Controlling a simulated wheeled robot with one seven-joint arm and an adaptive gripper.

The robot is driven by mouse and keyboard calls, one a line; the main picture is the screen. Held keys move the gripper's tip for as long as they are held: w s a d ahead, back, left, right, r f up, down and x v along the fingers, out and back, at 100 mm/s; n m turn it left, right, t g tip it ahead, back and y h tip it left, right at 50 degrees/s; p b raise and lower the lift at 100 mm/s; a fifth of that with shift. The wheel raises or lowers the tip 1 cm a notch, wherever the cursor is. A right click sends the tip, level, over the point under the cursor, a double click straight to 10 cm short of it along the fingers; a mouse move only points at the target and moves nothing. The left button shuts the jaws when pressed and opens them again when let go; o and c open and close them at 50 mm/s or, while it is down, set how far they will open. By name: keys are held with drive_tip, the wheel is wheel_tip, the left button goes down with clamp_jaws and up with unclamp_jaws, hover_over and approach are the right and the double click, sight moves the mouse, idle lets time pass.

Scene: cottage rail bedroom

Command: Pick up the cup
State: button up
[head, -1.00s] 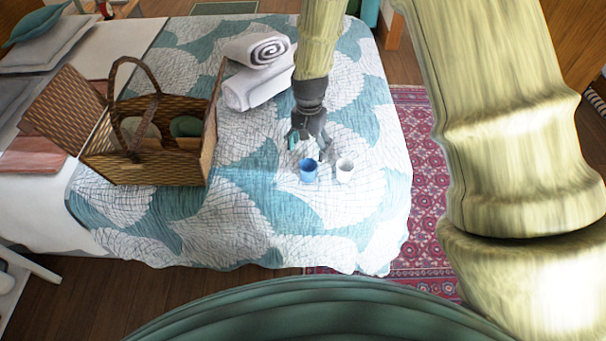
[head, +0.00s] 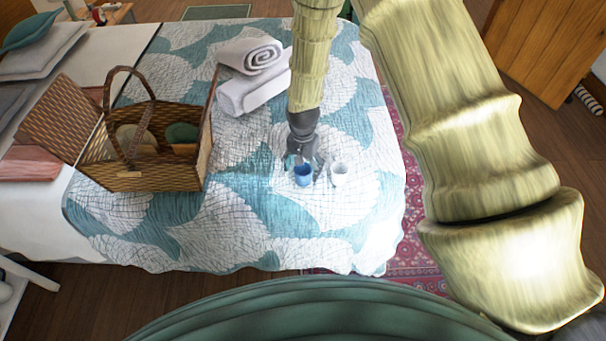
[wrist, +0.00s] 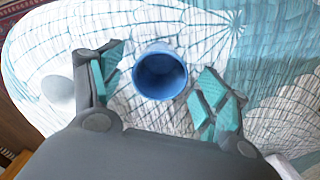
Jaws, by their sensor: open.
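A blue cup (head: 303,175) stands upright on the bed, and in the wrist view its open mouth faces the camera (wrist: 160,76). A white cup (head: 339,174) stands just to its right in the head view. In the wrist view the white cup (wrist: 58,92) is at the left, outside the fingers. My gripper (head: 304,164) is low over the bed at the blue cup. In the wrist view its teal-padded fingers (wrist: 160,88) are open, one on each side of the blue cup, with visible gaps. The gripper's far side is partly hidden in the head view.
The bed quilt (head: 240,235) is clear in front of the cups. A wicker basket (head: 150,180) with an open lid stands to the left. Rolled white towels (head: 250,92) lie behind the gripper. A red rug (head: 405,258) lies beyond the bed's right edge.

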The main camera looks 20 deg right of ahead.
sight(302, 174)
drive_tip(key=shift+f, duration=1.35)
drive_tip(key=c, duration=1.1)
